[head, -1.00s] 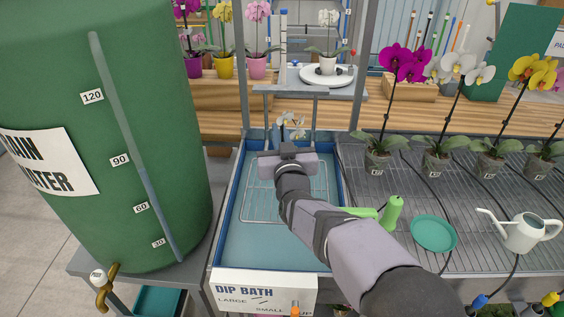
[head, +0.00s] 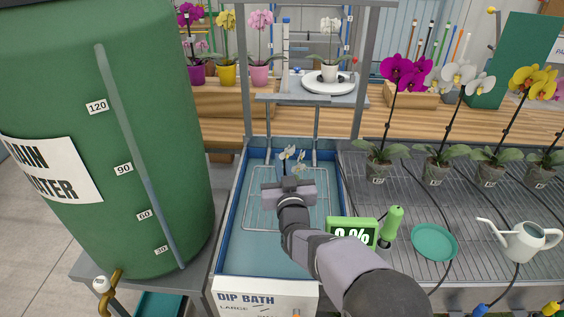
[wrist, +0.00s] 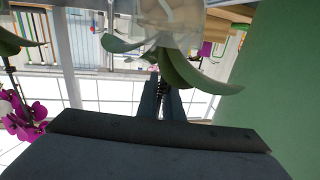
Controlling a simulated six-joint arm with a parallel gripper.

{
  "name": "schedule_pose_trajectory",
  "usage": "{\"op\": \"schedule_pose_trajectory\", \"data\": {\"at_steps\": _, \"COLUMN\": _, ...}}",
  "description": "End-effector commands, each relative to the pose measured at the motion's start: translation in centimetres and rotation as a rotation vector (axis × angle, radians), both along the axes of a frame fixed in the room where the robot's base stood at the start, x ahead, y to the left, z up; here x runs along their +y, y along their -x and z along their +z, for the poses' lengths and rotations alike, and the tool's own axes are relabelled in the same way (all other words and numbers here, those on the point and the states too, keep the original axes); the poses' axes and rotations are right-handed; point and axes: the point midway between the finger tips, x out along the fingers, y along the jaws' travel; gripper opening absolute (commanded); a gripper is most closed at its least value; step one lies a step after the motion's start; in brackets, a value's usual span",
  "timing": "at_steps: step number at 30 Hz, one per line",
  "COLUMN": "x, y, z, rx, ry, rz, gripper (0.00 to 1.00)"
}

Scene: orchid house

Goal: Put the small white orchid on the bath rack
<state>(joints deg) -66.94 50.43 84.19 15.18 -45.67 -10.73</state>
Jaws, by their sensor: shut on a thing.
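My gripper (head: 289,184) is shut on the small white orchid (head: 291,154), over the dip bath. In the wrist view the orchid's broad green leaves (wrist: 135,40) and a pale, translucent pot (wrist: 170,15) lie just beyond the fingers (wrist: 160,95). The wire bath rack (head: 246,200) lies in the blue bath, partly covered by my arm. I cannot tell how high the pot is above the rack.
The blue bath rim (head: 228,215) surrounds the rack. A green water barrel (head: 150,200) stands close on the left. A green meter (head: 352,232) is at the bath's right edge. Potted orchids (head: 437,170), a teal saucer (head: 434,243) and a white watering can (head: 527,240) stand on the right bench.

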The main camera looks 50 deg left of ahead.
Motion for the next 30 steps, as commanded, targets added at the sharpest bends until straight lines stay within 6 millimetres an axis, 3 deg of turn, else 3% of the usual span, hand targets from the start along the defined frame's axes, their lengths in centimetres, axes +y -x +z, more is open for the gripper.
{"op": "schedule_pose_trajectory", "data": {"at_steps": 7, "x": 0.0, "y": 0.0, "z": -0.3, "rx": -0.001, "ry": -0.002, "rz": 0.0, "gripper": 0.0}}
{"op": "schedule_pose_trajectory", "data": {"at_steps": 9, "x": 0.0, "y": 0.0, "z": -0.2, "rx": 0.0, "ry": 0.0, "rz": 0.0, "gripper": 0.23}}
{"op": "schedule_pose_trajectory", "data": {"at_steps": 10, "x": 0.0, "y": 0.0, "z": -0.2, "rx": 0.0, "ry": 0.0, "rz": 0.0, "gripper": 0.25}}
{"op": "schedule_pose_trajectory", "data": {"at_steps": 23, "x": 0.0, "y": 0.0, "z": 0.1, "rx": 0.0, "ry": 0.001, "rz": 0.0, "gripper": 0.25}}
{"op": "schedule_pose_trajectory", "data": {"at_steps": 30, "x": -1.7, "y": 1.2, "z": -0.1, "rx": 0.001, "ry": 0.001, "rz": 0.001, "gripper": 0.25}}
